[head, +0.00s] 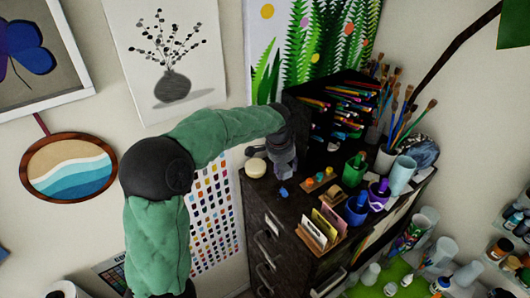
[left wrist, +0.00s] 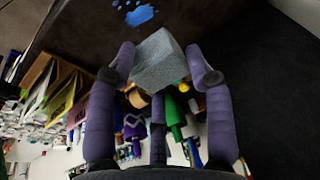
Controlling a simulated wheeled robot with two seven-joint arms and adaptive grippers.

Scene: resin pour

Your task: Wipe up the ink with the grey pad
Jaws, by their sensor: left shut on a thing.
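My left gripper (head: 284,162) is over the top of the dark cabinet, its arm coming in from the left. In the left wrist view its purple fingers (left wrist: 163,66) are shut on the grey pad (left wrist: 158,60), a pale rough block held between the fingertips. The blue ink (left wrist: 140,14) is a splash with smaller spots on the dark top, apart from the pad in that view. It also shows in the head view as a small blue patch (head: 283,191) just in front of the gripper. My right gripper is in neither view.
A pale round item (head: 256,168) sits left of the gripper on the dark cabinet (head: 262,205). To the right are a wooden block with small knobs (head: 319,180), a green cup (head: 354,171), a blue cup (head: 356,209) and a card holder (head: 322,230). Brushes and pencils stand behind.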

